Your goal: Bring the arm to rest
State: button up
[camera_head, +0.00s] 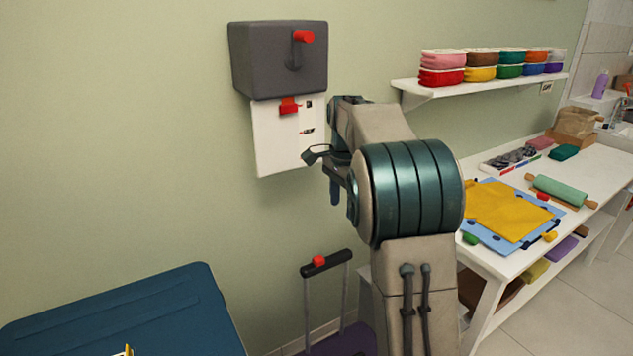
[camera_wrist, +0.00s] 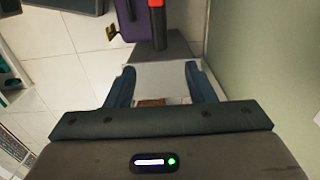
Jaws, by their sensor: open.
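My arm stands upright in the middle of the head view, its upper part folded toward the wall. My gripper (camera_head: 334,188) shows there only in part, beside the white card, with the arm's large teal joint hiding much of it. In the wrist view my gripper (camera_wrist: 160,72) has its two blue-grey fingers spread apart. A pale surface shows between them, and I see nothing gripped.
A dark grey box (camera_head: 278,60) with a red-tipped lever hangs on the wall above a white card (camera_head: 275,150). A blue padded surface (camera_head: 130,315) is at lower left, and a suitcase handle (camera_head: 326,262) stands below. Right are a shelf (camera_head: 405,88) and a white table (camera_head: 600,165).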

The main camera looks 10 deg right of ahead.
jog(key=s+a+f+n+t, duration=0.1)
jog(key=s+n, duration=0.3)
jog(key=s, duration=0.5)
jog(key=s+a+f+n+t+p, duration=0.1)
jog(key=s+n, duration=0.4)
jog(key=s, duration=0.5)
jog(key=s+a+f+n, duration=0.2)
jog(key=s+a+n, duration=0.2)
jog(key=s, duration=0.6)
jog(key=shift+s+a+f+n+t+p, duration=0.25)
jog(key=shift+n+t+p, duration=0.15)
jog(key=shift+n, duration=0.2)
